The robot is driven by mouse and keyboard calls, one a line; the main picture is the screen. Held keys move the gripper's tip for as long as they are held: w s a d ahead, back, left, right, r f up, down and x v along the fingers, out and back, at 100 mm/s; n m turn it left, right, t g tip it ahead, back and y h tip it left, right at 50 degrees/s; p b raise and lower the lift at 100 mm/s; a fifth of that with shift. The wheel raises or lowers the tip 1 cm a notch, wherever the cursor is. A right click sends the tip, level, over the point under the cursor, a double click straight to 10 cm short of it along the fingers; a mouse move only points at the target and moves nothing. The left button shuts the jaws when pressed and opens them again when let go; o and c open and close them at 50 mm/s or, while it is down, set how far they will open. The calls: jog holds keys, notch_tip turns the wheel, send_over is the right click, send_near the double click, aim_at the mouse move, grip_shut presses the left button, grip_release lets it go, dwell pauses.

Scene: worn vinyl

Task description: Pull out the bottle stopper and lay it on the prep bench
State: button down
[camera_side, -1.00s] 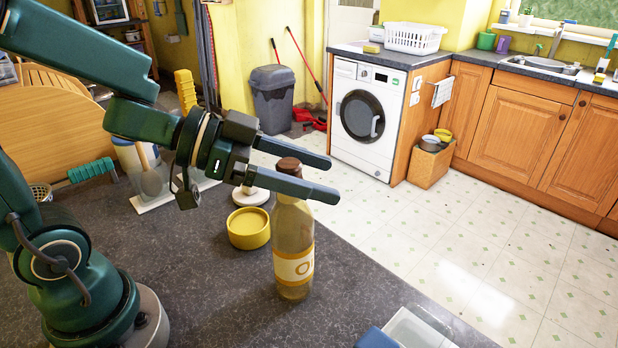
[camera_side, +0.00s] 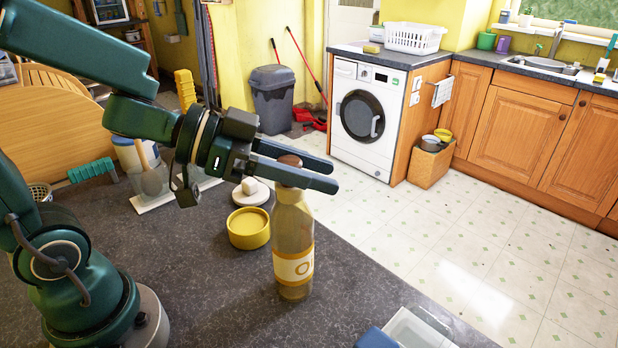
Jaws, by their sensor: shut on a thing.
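The clear bottle (camera_side: 293,235) with a yellow label stands upright on the dark speckled prep bench (camera_side: 215,295). Its brown stopper (camera_side: 289,160) shows its top between the two fingers of my gripper (camera_side: 332,178). My gripper reaches in level from the left and is shut on the stopper. The near finger hides the stopper's lower part and the bottle's mouth, so I cannot tell how deep the stopper sits.
A yellow round dish (camera_side: 249,230) stands just left of the bottle. Behind it is a white round dish (camera_side: 250,193) with a pale block. A blue item (camera_side: 376,338) and a clear container (camera_side: 415,330) are at the front right.

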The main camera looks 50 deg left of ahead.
jog(key=shift+r, duration=0.25)
jog(key=shift+r, duration=1.1)
notch_tip(320, 180, up, 6)
jog(key=shift+r, duration=0.15)
dwell(0.5)
